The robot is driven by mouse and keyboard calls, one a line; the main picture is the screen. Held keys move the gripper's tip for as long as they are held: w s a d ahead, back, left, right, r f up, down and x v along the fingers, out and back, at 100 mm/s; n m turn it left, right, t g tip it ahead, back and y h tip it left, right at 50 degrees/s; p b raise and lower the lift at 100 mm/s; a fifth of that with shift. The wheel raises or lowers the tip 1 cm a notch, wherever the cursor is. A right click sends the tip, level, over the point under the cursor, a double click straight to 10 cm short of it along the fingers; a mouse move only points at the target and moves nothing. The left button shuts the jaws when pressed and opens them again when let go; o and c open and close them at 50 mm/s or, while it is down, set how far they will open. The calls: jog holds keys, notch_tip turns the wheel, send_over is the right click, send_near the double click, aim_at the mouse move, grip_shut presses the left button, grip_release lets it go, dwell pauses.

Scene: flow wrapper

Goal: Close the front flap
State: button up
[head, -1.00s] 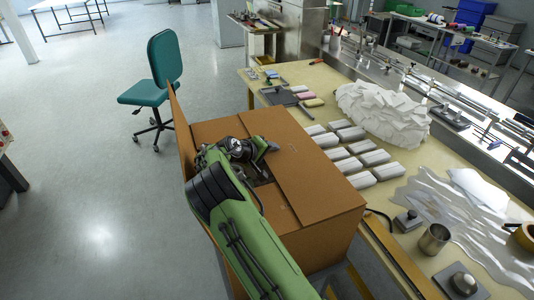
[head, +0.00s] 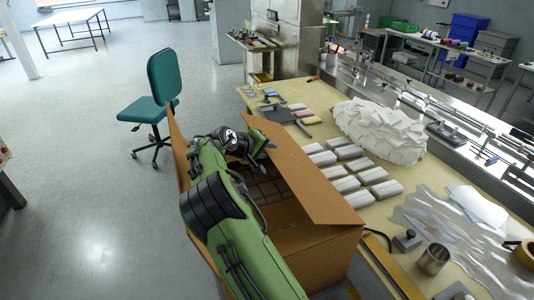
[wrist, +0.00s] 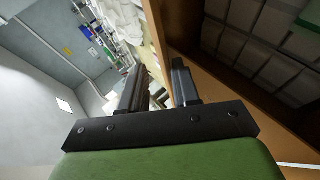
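The brown cardboard box (head: 318,262) stands beside the worktable. Its right-hand flap (head: 300,175) is tilted up, and rows of packed items (head: 265,188) show inside. Another flap (head: 178,140) stands upright on the left side. My arm covers much of the box's near left side, so any flap there is hidden. My gripper (head: 263,143) is at the far end of the box, close to the raised flap. In the wrist view my gripper (wrist: 160,90) has its fingers apart. A brown cardboard panel (wrist: 205,75) runs close behind the fingers; whether they touch it I cannot tell.
The worktable (head: 335,103) on the right holds several white packs (head: 345,184), a white heap (head: 380,130) and a metal cup (head: 434,260). A teal chair (head: 160,90) stands beyond the box on the left.

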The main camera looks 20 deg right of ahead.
jog(key=a+f+p+v, duration=0.1)
jog(key=p+v, duration=0.7)
jog(key=v, duration=1)
jog(key=shift+a+f+p, duration=0.35)
jog(key=shift+f, duration=0.3)
jog(key=shift+w, duration=0.2)
jog(key=shift+c, duration=0.5)
